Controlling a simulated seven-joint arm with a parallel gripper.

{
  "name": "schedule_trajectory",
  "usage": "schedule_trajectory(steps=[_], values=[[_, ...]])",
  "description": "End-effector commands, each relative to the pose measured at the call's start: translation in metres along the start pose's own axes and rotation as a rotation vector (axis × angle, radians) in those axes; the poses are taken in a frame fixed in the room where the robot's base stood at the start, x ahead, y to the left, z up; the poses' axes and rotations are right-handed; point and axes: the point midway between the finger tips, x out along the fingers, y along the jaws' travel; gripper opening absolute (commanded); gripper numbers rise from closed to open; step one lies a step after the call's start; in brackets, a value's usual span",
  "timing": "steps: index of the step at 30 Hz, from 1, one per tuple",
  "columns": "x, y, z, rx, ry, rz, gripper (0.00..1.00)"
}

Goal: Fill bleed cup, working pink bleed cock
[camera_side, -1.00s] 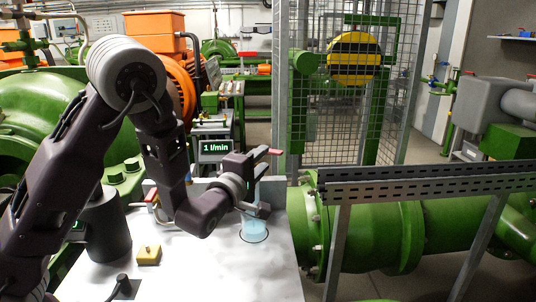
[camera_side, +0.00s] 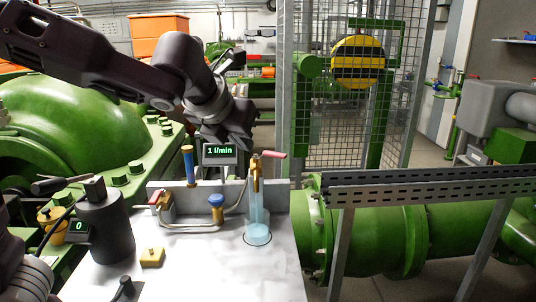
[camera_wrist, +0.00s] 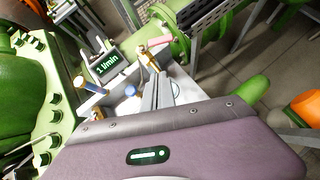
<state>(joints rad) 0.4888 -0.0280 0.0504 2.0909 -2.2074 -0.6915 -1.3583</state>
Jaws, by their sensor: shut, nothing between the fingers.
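The bleed cock has a pink lever (camera_side: 270,154) on a brass body (camera_side: 255,178) and stands at the back right of the white bench. The lever points right in the side view and also shows in the wrist view (camera_wrist: 153,42). Below it the bleed cup (camera_side: 257,234) stands inside a dark ring, with blue liquid low in it. A pale blue clear column rises from the cup to the cock; I cannot tell whether it is glass or a stream. My gripper (camera_wrist: 157,76) is shut and empty. It is above and behind the bench, left of and apart from the cock.
A display (camera_side: 220,154) reads "1 l/min". A red-handled valve (camera_side: 157,200), a blue-knobbed valve (camera_side: 216,202) and a blue upright handle (camera_side: 188,164) stand left of the cock. A black cylinder (camera_side: 104,232) and yellow block (camera_side: 152,257) are at left.

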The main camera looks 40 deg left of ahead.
Motion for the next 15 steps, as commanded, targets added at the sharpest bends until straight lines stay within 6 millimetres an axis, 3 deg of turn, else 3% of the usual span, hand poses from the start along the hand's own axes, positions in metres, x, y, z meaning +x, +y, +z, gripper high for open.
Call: schedule_trajectory(steps=[2, 5, 15], values=[[-0.004, -0.007, 0.0, -0.03, 0.006, -0.039, 0.0], [0.007, -0.008, -0.001, -0.035, 0.011, -0.04, 0.0], [0.081, -0.009, -0.003, -0.032, 0.013, -0.033, 0.0]])
